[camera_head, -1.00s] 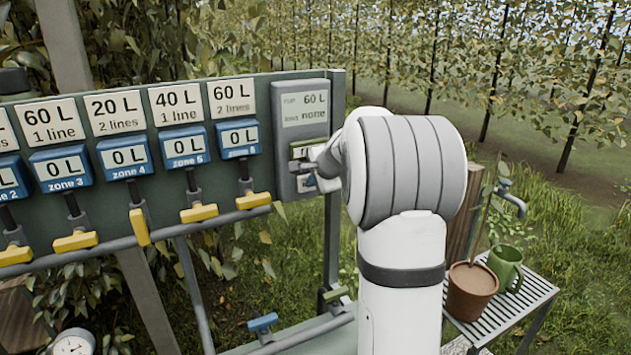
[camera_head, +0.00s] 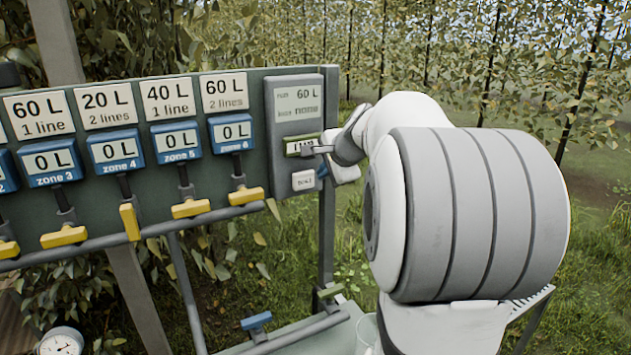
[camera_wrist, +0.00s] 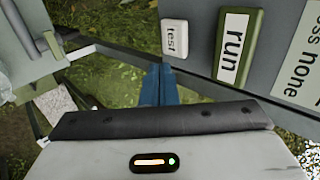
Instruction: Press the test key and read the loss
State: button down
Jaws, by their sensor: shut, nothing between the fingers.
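The grey control box (camera_head: 282,165) is at the right end of the valve board. Its display (camera_head: 298,103) shows 60 L on the upper line; the blurred loss line looks like "none". The green-framed run key (camera_head: 302,146) is partly covered by my arm. The white test key (camera_head: 303,181) is below it and uncovered. In the wrist view the test key (camera_wrist: 174,38) and run key (camera_wrist: 236,46) are sideways, with "none" (camera_wrist: 296,68) readable on the display. My gripper (camera_wrist: 160,84) has blue fingers, shut and empty, beside the test key. I cannot tell whether they touch the box.
Blue zone meters (camera_head: 231,133) reading 0 L and yellow valve handles (camera_head: 190,208) line the board left of the box. A round gauge (camera_head: 62,342) is at the lower left.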

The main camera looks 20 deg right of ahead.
jog(key=shift+v, duration=1.05)
jog(key=s+a+f+n+g, duration=0.2)
jog(key=s+a+f+n, duration=0.25)
jog(key=s+a, duration=0.25)
jog(key=s+a+f+n+g, duration=0.2)
jog(key=s+a+f+n, duration=0.25)
jog(key=s+a, duration=0.25)
jog(key=s+a+f+n+g, duration=0.1)
jog(key=s+a+f+n, duration=0.1)
jog(key=s, duration=0.4)
jog(key=s+a+f+n+g, duration=0.1)
jog(key=s+a+f+n, duration=0.1)
jog(key=s+f+n, duration=0.3)
jog(key=shift+s+a+n, duration=0.25)
jog(key=shift+s+n, duration=0.55)
jog(key=shift+s, duration=0.35)
